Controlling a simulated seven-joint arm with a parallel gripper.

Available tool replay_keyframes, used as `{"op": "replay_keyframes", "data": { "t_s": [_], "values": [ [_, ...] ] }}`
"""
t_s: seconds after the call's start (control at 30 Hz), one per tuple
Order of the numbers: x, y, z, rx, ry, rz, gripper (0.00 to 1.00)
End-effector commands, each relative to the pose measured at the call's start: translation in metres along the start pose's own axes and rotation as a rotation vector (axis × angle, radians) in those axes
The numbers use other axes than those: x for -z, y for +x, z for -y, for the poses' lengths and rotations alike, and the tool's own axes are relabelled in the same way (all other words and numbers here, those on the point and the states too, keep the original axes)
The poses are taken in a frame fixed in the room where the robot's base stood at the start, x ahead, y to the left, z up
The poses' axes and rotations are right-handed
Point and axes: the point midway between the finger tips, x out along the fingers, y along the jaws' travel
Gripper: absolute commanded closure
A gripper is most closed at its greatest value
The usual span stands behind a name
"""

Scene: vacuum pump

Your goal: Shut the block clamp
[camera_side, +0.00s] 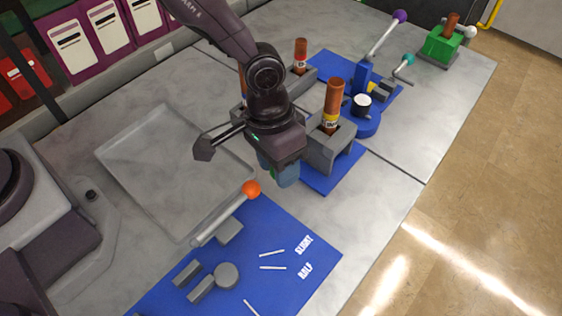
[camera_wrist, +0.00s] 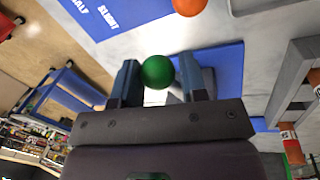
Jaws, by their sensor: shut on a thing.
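My gripper (camera_side: 279,178) is shut on a green ball knob, which shows between its two fingers (camera_wrist: 158,88) in the wrist view. The green knob (camera_wrist: 158,72) is mostly hidden behind the fingers in the side view. A grey block (camera_side: 328,152), which looks like the block clamp, stands on a blue plate (camera_side: 322,182) just right of my gripper. A brown tube (camera_side: 333,98) with a yellow label stands upright in it. Whether the clamp is open or shut, and how the knob's lever joins it, I cannot tell.
An orange-knobbed lever (camera_side: 251,188) stands close in front, on a blue board (camera_side: 310,255) with printed words. Behind are another brown tube (camera_side: 300,55), a purple-knobbed lever (camera_side: 400,17) and a teal-knobbed crank (camera_side: 409,59). An empty clear tray (camera_side: 135,150) lies left.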

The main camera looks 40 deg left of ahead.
Motion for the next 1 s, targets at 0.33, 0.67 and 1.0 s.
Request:
{"op": "replay_keyframes", "data": {
  "t_s": [0.33,0.67,1.0],
  "values": [
    [0.003,-0.004,-0.006,-0.007,0.021,-0.014,0.56],
    [0.001,-0.002,-0.003,-0.003,0.010,-0.005,0.40],
    [0.002,-0.049,-0.002,-0.003,0.009,-0.011,0.40]
  ]
}}
